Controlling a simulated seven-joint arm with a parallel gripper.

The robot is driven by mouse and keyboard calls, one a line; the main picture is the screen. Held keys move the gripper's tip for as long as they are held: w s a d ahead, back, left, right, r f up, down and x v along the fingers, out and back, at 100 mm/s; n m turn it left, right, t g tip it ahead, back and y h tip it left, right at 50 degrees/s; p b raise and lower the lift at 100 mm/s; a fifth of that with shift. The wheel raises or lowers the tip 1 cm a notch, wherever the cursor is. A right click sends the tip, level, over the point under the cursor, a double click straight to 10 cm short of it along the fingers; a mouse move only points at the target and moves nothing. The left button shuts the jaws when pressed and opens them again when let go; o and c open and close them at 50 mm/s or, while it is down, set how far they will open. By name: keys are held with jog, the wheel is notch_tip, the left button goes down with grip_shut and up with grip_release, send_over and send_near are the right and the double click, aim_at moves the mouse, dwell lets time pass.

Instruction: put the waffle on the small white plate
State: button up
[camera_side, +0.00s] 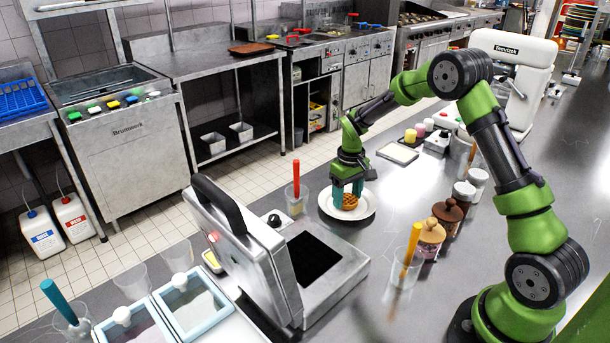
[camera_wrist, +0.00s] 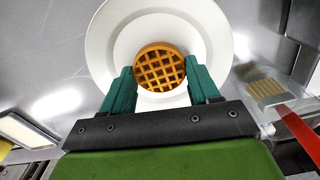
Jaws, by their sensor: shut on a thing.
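A round golden waffle (camera_side: 350,201) is at the small white plate (camera_side: 328,207), near its middle. In the wrist view the waffle (camera_wrist: 160,69) sits between the teal fingers of my gripper (camera_wrist: 160,88), with the white plate (camera_wrist: 105,38) around and behind it. My gripper (camera_side: 348,190) points down over the plate and is shut on the waffle. I cannot tell whether the waffle touches the plate or is held just above it.
An open waffle iron (camera_side: 265,255) stands left of the plate. A clear cup with a red-handled tool (camera_side: 296,190) is just beside the plate. Jars with brown lids (camera_side: 432,238) and a cup with a yellow-handled tool (camera_side: 408,255) stand to the right. A flat square pad (camera_side: 398,153) lies behind.

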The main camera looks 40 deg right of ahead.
jog(key=shift+f, duration=0.15)
jog(key=o, duration=0.7)
